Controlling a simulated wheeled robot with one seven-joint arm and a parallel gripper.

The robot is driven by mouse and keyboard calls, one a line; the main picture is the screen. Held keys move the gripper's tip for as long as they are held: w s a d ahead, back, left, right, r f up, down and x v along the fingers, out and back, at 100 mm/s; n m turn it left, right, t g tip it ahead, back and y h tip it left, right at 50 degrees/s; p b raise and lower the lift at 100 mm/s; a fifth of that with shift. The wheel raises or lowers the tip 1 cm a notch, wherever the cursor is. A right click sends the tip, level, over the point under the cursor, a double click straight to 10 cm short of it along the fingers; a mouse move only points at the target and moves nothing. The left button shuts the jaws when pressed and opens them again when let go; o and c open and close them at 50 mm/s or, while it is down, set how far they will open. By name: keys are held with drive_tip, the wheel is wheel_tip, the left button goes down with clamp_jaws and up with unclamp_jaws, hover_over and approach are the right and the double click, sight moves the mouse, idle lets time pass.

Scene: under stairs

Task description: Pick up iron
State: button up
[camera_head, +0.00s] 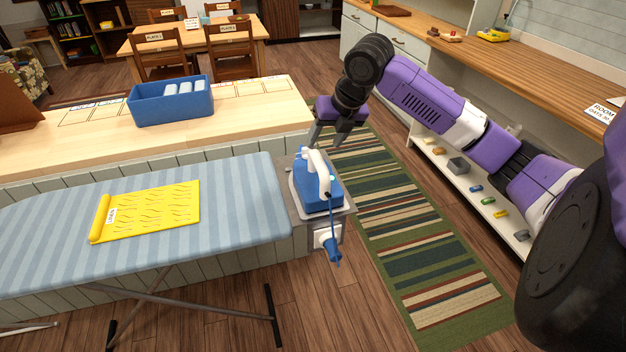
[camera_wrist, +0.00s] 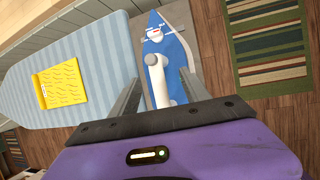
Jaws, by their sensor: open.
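The iron (camera_head: 318,186) is blue with a white handle and stands on a grey metal rest (camera_head: 294,221) at the right end of the ironing board (camera_head: 248,214). Its blue cord hangs down at the front. My gripper (camera_head: 328,138) is just behind and above the iron in the head view. In the wrist view the iron (camera_wrist: 168,52) lies ahead, with its white handle (camera_wrist: 155,77) between the two grey fingers of my gripper (camera_wrist: 158,88). The fingers are apart and not closed on the handle. I cannot tell how far above it they are.
A yellow cloth (camera_head: 150,210) lies on the ironing board. Behind it a wooden counter (camera_head: 270,112) holds a blue bin (camera_head: 170,103) with white rolled items. A striped rug (camera_head: 390,220) covers the floor on the right. A low shelf (camera_head: 470,175) with small objects stands beyond it.

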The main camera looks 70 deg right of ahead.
sight(317, 152)
drive_tip(key=x, duration=0.2)
drive_tip(key=p+x, duration=0.1)
drive_tip(key=x, duration=0.1)
drive_tip(key=p+x, duration=0.1)
drive_tip(key=x, duration=0.2)
drive_tip(key=shift+w+a+f, duration=0.15)
drive_tip(key=shift+a, duration=0.1)
clamp_jaws()
idle(1.1)
